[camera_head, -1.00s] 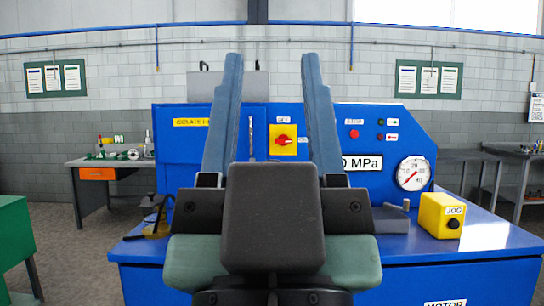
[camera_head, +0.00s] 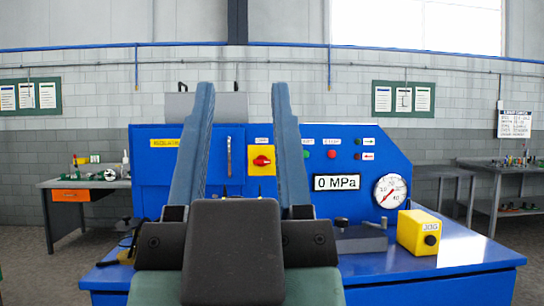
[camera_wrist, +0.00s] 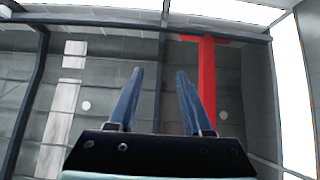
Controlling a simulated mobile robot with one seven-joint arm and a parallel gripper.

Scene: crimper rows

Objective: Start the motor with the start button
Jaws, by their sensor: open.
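The blue machine panel (camera_head: 400,150) faces me. The labels are too small to read. My gripper (camera_head: 243,88) is open and empty, its two long blue fingers pointing up in front of the panel. In the wrist view the fingers (camera_wrist: 159,72) stand apart with nothing between them; the panel is not in that view.
A red rotary switch (camera_head: 262,160) on a yellow plate shows between the fingers. A "0 MPa" display (camera_head: 337,183), a round gauge (camera_head: 390,190) and a yellow JOG box (camera_head: 419,232) are at the right. Small indicator lights (camera_head: 357,142) sit right of the buttons. Side tables stand beyond the machine.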

